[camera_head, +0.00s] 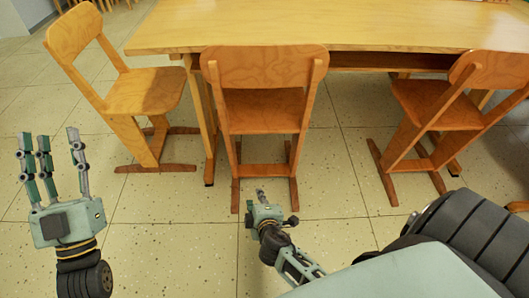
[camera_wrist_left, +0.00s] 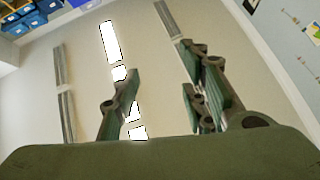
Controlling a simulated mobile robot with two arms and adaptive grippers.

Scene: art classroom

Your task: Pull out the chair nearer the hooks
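Three wooden chairs stand at the table (camera_head: 330,22). The left chair (camera_head: 148,92) is angled beside the table's left end. The middle chair (camera_head: 265,72) has its back towards me and its seat partly under the tabletop. The right chair (camera_head: 440,105) stands angled at the right. My left gripper (camera_head: 55,140) is raised in front of the left chair, open and empty, with its fingers up; its fingers also show in the left wrist view (camera_wrist_left: 160,80). My right gripper (camera_head: 261,194) is low behind the middle chair; its fingers are mostly hidden. No hooks are clearly recognisable.
Pale tiled floor (camera_head: 170,235) is clear between the chairs and me. The left wrist view shows a ceiling with lights (camera_wrist_left: 110,40), blue bins (camera_wrist_left: 25,22) and a wall (camera_wrist_left: 280,40) with small indistinct fittings. More furniture stands far back left.

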